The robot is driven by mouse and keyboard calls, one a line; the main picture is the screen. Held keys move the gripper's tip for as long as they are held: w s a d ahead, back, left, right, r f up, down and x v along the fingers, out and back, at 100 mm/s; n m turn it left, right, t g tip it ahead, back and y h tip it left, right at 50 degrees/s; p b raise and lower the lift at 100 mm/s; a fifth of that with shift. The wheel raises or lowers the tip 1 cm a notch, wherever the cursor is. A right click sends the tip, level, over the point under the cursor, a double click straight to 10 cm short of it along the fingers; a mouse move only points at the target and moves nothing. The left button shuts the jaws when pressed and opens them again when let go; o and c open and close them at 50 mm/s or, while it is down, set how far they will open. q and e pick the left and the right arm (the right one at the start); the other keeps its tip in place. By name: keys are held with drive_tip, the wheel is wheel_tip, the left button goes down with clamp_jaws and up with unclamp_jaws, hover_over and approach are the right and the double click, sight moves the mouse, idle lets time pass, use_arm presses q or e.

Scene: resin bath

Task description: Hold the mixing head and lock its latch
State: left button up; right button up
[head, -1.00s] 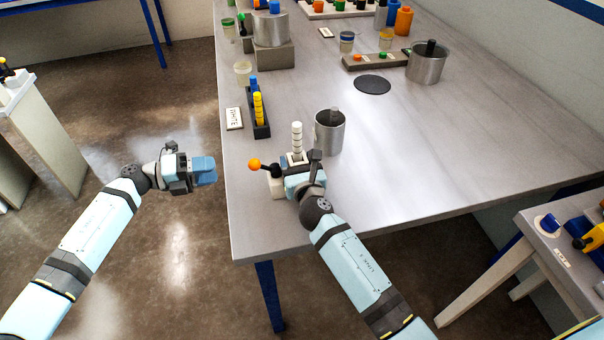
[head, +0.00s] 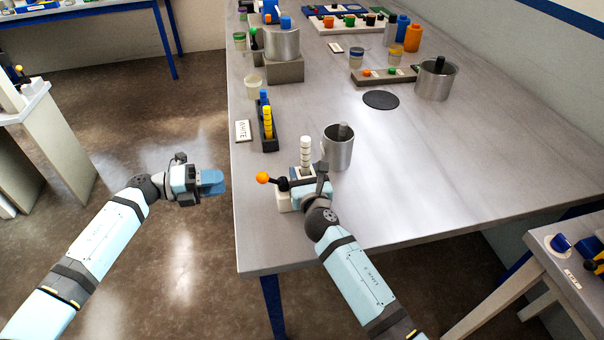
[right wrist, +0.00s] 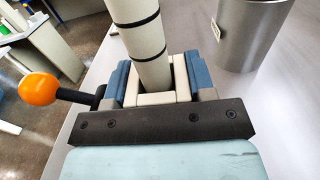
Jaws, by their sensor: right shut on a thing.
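The mixing head is a pale upright column with dark rings (head: 305,152) on a white block near the table's front left corner. Its column also shows in the right wrist view (right wrist: 140,38). A lever with an orange ball (head: 262,178) sticks out on its left; the ball is large in the right wrist view (right wrist: 39,89). My right gripper (right wrist: 158,80) is shut on the white block at the column's foot, with a blue finger on each side. My left gripper (head: 212,183) hangs off the table's left edge, apart from the lever. Its finger gap is not clear.
A metal cup (head: 338,150) stands just behind and right of the mixing head. A dark rack with yellow pieces (head: 267,125) and a white label card (head: 243,131) lie along the left edge. The table's right front (head: 440,180) is clear.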

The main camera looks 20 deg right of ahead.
use_arm(q)
drive_tip(key=c, duration=0.3)
drive_tip(key=shift+w+f+m, duration=0.25)
drive_tip(key=shift+m, duration=0.25)
clamp_jaws()
wheel_tip(320, 180, down, 7)
drive_tip(key=w+m+g+h, duration=0.1)
drive_tip(key=m+g+h, duration=0.2)
drive_tip(key=m, duration=1.5)
drive_tip(key=shift+w+a+m+g+h, duration=0.3)
drive_tip(key=shift+a+m+g+h, duration=0.15)
drive_tip(key=shift+h, duration=0.45)
